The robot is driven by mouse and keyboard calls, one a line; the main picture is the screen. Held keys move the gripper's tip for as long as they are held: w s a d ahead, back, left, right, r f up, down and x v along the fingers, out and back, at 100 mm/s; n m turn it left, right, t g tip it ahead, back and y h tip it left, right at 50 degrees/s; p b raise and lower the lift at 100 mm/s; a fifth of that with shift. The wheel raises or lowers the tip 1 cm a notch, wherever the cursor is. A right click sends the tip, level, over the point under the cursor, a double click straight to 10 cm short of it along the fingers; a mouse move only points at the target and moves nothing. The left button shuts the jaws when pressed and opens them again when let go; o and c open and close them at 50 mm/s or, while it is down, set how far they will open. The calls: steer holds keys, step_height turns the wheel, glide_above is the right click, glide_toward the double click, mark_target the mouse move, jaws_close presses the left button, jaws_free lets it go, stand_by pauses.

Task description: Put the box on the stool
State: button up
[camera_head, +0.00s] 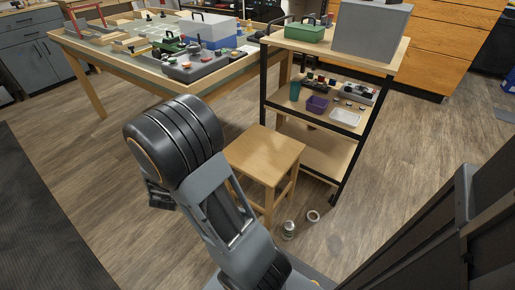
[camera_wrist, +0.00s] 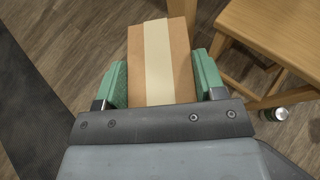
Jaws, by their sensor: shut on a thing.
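A brown cardboard box (camera_wrist: 180,55) with a pale tape strip is between the green fingers of my gripper (camera_wrist: 161,82) in the wrist view. The gripper is shut on it, one finger on each side. The wooden stool (camera_head: 264,153) stands in the middle of the head view, its square top bare. In the wrist view the stool (camera_wrist: 280,30) is at the upper right, to the right of the box. In the head view my arm hides the box, and only a dark bit of my gripper shows left of the arm.
A shelf cart (camera_head: 345,129) with bins and a grey case stands behind the stool to the right. A workbench (camera_head: 95,45) with tools is at the back left. A can (camera_head: 288,230) and a roll (camera_head: 313,216) lie on the floor by the stool. Floor at left is clear.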

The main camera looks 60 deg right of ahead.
steer(key=s+d+r+m+g+h+p, duration=0.15)
steer(key=s+d+r+m+g, duration=0.25)
steer(key=s+d+m+g, duration=0.5)
steer(key=s+d+r+m+g+h+p, duration=0.1)
steer(key=s+d+r+m+g+p, duration=0.25)
steer(key=s+d, duration=0.65)
steer(key=shift+w+d+f+m+g+b, duration=0.1)
steer(key=shift+w+d+f+g+b, duration=0.35)
steer(key=shift+d+f+b, duration=1.4)
steer(key=shift+w+d+f+m+g+b, duration=0.2)
steer(key=shift+w+d+f+b, duration=0.4)
steer(key=shift+d+f+b, duration=1.3)
steer(key=shift+w+d+f+m+g+b, duration=0.1)
steer(key=shift+w+d+f+g+b, duration=0.4)
steer(key=shift+d+f, duration=1.5)
steer(key=shift+a+f, duration=0.75)
steer(key=shift+f, duration=0.1)
steer(key=shift+f+b, duration=0.15)
steer(key=shift+b, duration=0.15)
steer(key=o, duration=0.9)
